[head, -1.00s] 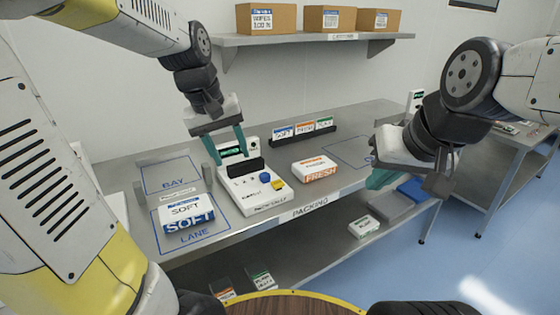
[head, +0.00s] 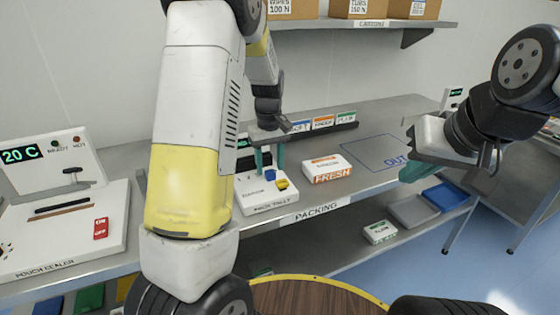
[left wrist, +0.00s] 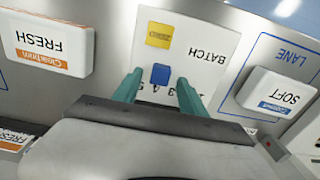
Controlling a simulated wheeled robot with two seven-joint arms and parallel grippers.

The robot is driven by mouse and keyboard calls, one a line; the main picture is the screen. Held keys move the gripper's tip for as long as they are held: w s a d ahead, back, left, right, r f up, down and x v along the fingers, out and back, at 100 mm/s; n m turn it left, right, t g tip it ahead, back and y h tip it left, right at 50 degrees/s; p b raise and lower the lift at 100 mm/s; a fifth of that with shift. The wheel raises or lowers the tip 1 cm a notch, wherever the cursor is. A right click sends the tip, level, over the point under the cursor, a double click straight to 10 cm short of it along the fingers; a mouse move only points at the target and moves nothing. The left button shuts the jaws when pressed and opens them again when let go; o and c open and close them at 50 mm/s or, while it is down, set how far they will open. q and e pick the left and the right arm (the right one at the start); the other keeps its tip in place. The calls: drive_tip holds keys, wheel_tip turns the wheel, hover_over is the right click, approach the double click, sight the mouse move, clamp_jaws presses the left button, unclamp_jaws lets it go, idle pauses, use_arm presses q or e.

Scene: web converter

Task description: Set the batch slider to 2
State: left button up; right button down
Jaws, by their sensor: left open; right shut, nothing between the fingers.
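The white tally unit marked BATCH (head: 262,199) stands on the bench in the head view. It also shows upside down in the left wrist view (left wrist: 200,48). Its blue slider knob (left wrist: 160,74) lies between the fingers of my left gripper (left wrist: 158,86), with a gap on each side. The gripper is open. A yellow button (left wrist: 159,35) sits beyond the knob. A row of small digits near the knob is partly hidden by the gripper, so I cannot tell the setting. My right gripper (head: 413,171) is shut and empty, over the bench's right part.
A FRESH pack (head: 327,169) lies right of the unit. A pouch sealer (head: 62,235) stands at the left. A SOFT pack (left wrist: 277,92) shows in the left wrist view. A card rack (head: 322,126) is behind. The OUT area (head: 375,152) is clear.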

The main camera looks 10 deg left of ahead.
use_arm(q)
drive_tip(key=shift+f, duration=1)
clamp_jaws()
idle(0.7)
